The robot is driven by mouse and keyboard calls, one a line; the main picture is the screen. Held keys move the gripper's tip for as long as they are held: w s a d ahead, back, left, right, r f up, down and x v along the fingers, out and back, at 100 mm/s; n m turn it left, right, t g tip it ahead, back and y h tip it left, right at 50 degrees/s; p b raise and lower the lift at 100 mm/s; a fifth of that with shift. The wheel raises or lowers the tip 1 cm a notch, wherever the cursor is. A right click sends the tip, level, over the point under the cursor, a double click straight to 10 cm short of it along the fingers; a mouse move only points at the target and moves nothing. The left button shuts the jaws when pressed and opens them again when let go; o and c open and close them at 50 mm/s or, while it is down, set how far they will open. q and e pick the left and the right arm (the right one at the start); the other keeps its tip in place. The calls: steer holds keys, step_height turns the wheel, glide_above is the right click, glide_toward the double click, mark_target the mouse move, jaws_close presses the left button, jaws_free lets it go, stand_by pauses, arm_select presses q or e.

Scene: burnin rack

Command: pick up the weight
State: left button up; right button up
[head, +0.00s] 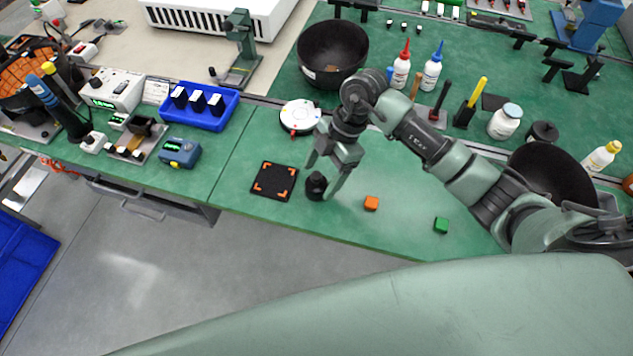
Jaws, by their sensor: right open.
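The weight (316,185) is a small black knobbed cylinder standing upright on the green bench top. My right gripper (325,187) points down over it, with its two fingers spread to either side of the weight. The gripper is open; I cannot tell whether a finger touches the weight. A black square mat with orange corner marks (274,181) lies just left of the weight and is empty. My left gripper is not in view.
A white round dial device (299,117) and a black bowl (333,50) stand behind. A blue bin (199,106) is at left. The bench's front edge is close.

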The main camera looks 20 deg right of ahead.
mark_target(316, 184)
steer(key=shift+x, duration=1.8)
jaws_close()
steer(key=shift+r, duration=0.15)
